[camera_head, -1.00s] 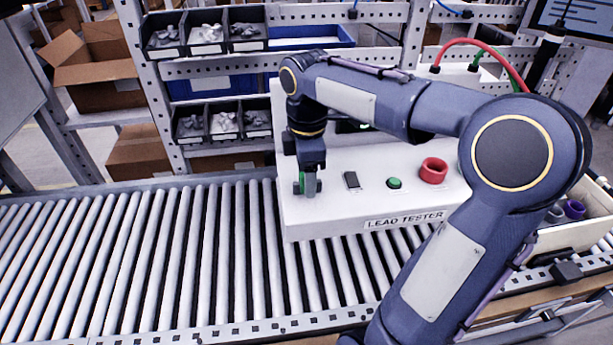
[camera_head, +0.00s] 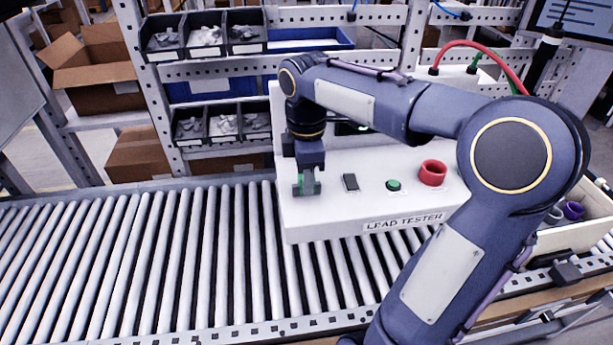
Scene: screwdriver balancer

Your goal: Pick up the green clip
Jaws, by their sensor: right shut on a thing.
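My right gripper (camera_head: 306,188) points down over the left end of the white lead tester (camera_head: 335,215). Most of the clip is hidden by the fingers. I cannot tell whether the clip still touches the tester's top. My left gripper is not in view.
Racks with dark bins (camera_head: 205,35) stand behind. A tray (camera_head: 575,235) with purple and grey rings is at right.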

